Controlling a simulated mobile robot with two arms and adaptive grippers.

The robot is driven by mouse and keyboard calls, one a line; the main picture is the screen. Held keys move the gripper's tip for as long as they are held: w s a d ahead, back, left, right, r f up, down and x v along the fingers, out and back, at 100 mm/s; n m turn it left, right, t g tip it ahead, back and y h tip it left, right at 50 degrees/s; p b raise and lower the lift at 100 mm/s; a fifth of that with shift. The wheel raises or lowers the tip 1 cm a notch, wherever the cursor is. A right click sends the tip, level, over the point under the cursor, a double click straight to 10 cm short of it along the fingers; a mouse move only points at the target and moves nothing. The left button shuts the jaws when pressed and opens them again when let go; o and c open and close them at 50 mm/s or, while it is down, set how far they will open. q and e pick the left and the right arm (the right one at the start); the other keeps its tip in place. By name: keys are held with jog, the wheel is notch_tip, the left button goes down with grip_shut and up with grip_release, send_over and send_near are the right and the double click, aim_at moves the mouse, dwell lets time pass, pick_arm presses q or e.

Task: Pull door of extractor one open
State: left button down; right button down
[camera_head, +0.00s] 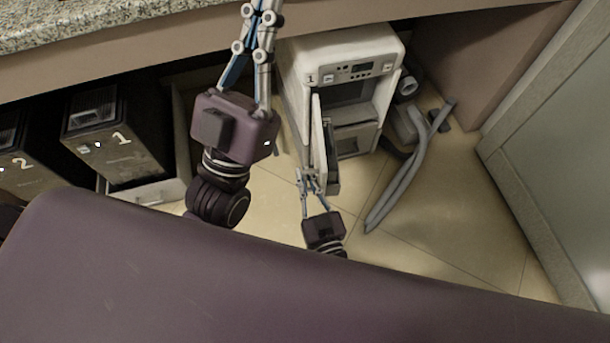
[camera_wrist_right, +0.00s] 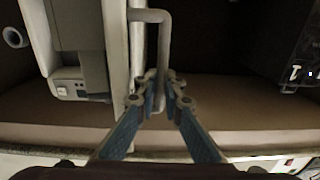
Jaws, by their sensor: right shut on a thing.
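Extractor one (camera_head: 340,45) is a white machine marked "1" under the counter in the head view. Its door (camera_head: 318,135) stands partly open, swung outward and seen nearly edge-on. My right gripper (camera_head: 311,178) is at the door's near edge. In the right wrist view, the door (camera_wrist_right: 116,60) is a pale upright panel with a grey bar handle (camera_wrist_right: 165,42). The right gripper (camera_wrist_right: 160,92) is shut on the lower part of this handle. My left gripper (camera_head: 258,30) is raised at the top, left of the extractor; its fingertips are cut off by the frame.
Grey hoses (camera_head: 408,165) lie on the tiled floor right of the extractor. Dark boxes marked "1" (camera_head: 115,150) and "2" (camera_head: 30,170) stand at left. The stone counter (camera_head: 60,25) overhangs at the back. Bare floor (camera_head: 450,215) shows at front right.

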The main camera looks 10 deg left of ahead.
jog(key=shift+s+a+f, duration=0.1)
jog(key=shift+s+a, duration=0.05)
jog(key=c, duration=2.3)
grip_release()
jog(key=shift+c, duration=0.2)
jog(key=v, duration=1.2)
